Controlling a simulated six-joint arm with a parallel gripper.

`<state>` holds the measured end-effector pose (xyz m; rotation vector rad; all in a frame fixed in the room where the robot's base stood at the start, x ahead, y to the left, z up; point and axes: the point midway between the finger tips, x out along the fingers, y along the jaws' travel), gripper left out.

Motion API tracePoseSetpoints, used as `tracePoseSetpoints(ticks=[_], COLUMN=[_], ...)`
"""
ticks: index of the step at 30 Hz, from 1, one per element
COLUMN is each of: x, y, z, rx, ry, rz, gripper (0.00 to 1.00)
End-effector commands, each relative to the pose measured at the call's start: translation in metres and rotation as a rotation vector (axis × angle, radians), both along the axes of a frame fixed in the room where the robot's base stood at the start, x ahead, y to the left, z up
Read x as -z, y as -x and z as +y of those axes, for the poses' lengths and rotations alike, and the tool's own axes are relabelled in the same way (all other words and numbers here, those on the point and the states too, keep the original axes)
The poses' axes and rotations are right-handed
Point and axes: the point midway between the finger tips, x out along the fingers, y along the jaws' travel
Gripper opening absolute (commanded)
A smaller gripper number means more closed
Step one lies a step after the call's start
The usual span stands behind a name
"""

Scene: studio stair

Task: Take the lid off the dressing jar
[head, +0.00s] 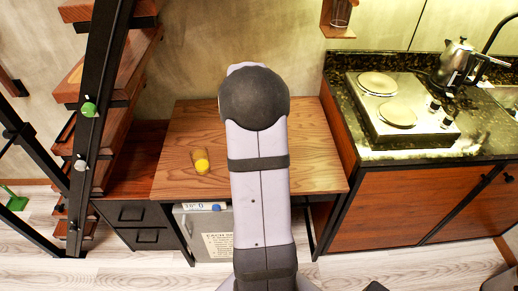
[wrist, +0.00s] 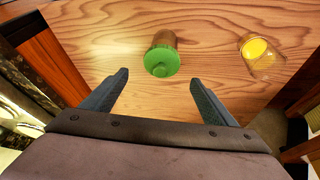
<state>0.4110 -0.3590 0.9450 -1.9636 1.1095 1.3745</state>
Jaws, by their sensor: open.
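The dressing jar, a brownish jar (wrist: 168,38) with a green lid (wrist: 161,61), stands on the wooden table (wrist: 100,25) in the wrist view. The lid is on it and faces my camera. My gripper (wrist: 159,79) is open and empty, with one finger on each side below the lid in the picture. The lid lies roughly in line with the gap between the fingertips. I cannot tell the distance left to it. In the head view my arm hides both the jar and my gripper.
A clear glass with yellow contents (wrist: 257,50) stands to the right on the table; it also shows in the head view (head: 201,162). A counter with a hob (head: 402,107) and a kettle (head: 456,62) is at the right. Stairs (head: 112,70) rise at the left.

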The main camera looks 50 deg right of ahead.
Motion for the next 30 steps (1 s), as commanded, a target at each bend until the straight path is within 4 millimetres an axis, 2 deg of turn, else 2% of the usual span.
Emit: tracePoseSetpoints(ticks=[4, 11, 18, 26, 30], x=[-0.001, 0.001, 0.016, 0.021, 0.03], y=[-0.003, -0.003, -0.005, -0.006, -0.007], z=[-0.001, -0.001, -0.006, -0.008, -0.011], rx=[0.084, 0.115, 0.113, 0.113, 0.112], ry=[-0.008, -0.015, -0.016, -0.015, -0.016], rz=[-0.044, -0.054, -0.052, -0.053, -0.051], gripper=[0.8, 0.8, 0.8, 0.8, 0.8])
